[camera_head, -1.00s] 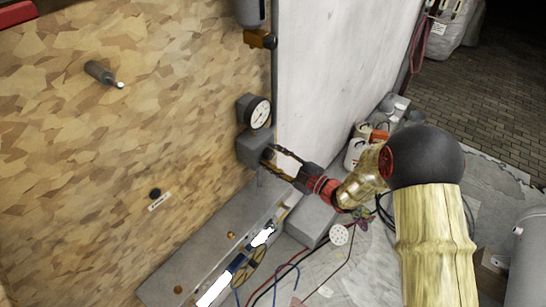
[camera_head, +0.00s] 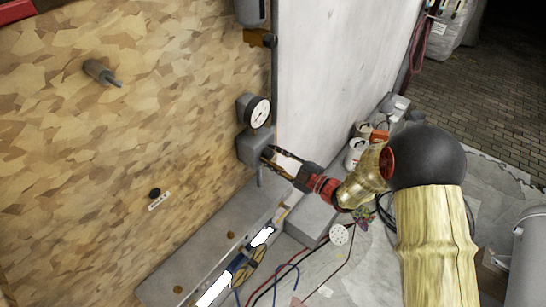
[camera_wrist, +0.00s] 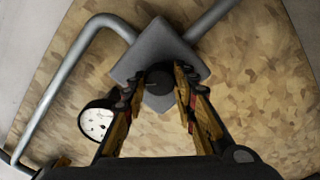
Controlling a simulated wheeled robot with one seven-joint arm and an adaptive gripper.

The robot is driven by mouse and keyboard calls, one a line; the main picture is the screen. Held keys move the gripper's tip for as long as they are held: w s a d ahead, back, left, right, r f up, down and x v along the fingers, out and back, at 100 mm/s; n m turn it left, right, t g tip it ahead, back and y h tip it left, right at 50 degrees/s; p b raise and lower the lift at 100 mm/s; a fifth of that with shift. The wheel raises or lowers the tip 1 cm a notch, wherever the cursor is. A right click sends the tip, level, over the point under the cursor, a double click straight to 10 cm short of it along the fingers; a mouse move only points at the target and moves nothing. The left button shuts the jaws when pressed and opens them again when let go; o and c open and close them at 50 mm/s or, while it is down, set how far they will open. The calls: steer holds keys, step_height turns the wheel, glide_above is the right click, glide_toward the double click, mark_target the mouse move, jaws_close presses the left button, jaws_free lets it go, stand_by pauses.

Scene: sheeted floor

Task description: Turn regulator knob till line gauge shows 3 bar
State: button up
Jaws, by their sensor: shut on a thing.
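The regulator (camera_head: 251,147) is a grey block on the wooden board, and it shows as a grey square in the wrist view (camera_wrist: 152,48). Its dark round knob (camera_wrist: 159,80) sits between my fingertips. My gripper (camera_head: 271,152) reaches in from the right and is shut on the knob; it fills the lower part of the wrist view (camera_wrist: 160,86). The line gauge (camera_head: 258,112) has a white round face just above the regulator. It also shows left of my gripper in the wrist view (camera_wrist: 96,122). Its reading is too small to tell.
A grey peg (camera_head: 101,72) sticks out of the board at upper left. A pale wall (camera_head: 325,75) stands to the right. Hoses and containers (camera_head: 357,150) lie on the sheeted floor side.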

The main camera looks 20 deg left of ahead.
steer(key=m, duration=0.3)
steer(key=shift+b, duration=0.4)
steer(key=m, duration=0.3)
steer(key=shift+m, duration=0.3)
steer(key=m+p, duration=0.1)
steer(key=m, duration=0.5)
steer(key=o, duration=1.2)
steer(key=shift+c, duration=0.2)
steer(key=v, duration=1.2)
